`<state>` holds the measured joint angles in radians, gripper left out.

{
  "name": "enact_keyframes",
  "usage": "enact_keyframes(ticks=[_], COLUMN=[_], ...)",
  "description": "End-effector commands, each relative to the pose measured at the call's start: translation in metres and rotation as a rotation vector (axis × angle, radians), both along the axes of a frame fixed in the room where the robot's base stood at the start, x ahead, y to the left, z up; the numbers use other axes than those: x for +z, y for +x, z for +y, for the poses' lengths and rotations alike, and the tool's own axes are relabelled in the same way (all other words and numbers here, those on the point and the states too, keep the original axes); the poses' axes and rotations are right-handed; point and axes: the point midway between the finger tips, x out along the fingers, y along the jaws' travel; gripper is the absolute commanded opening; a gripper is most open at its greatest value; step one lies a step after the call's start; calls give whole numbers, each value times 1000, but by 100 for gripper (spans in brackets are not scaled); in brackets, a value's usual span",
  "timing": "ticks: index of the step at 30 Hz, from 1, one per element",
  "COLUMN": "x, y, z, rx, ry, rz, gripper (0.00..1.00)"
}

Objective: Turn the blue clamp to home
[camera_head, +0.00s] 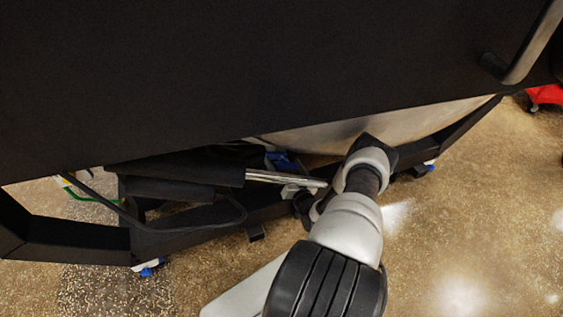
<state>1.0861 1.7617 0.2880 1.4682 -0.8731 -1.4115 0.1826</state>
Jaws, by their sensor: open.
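The blue clamp (284,161) shows as a small, partly hidden blue part in the gap under the large black panel, left of my arm. A black cylinder with a shiny rod lies in front of it and covers its lower part. Its exact angle cannot be read. My gripper (379,149) shows only as a dark part at the far end of my arm, to the right of the clamp and apart from it in the picture. It is open. Its fingertips are hidden behind my wrist, and no held thing shows.
The black panel (250,70) overhangs the clamp, with a metal handle (530,48) at upper right. The shiny rod (280,178) and a black cable (185,229) lie near the clamp. A black frame (75,238) on casters runs below. Speckled floor (480,210) is clear at right.

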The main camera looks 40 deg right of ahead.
Motion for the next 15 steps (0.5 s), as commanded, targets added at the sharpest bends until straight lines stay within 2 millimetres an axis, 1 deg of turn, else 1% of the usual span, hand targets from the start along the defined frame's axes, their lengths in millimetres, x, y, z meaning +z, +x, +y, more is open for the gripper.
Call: enact_keyframes(ticks=[7, 8, 12, 15], x=[0, 0, 0, 0], y=[0, 0, 0, 0], z=[0, 0, 0, 0], rx=[0, 0, 0, 0], ry=[0, 0, 0, 0], rz=[0, 0, 0, 0], gripper=[97, 94, 70, 56])
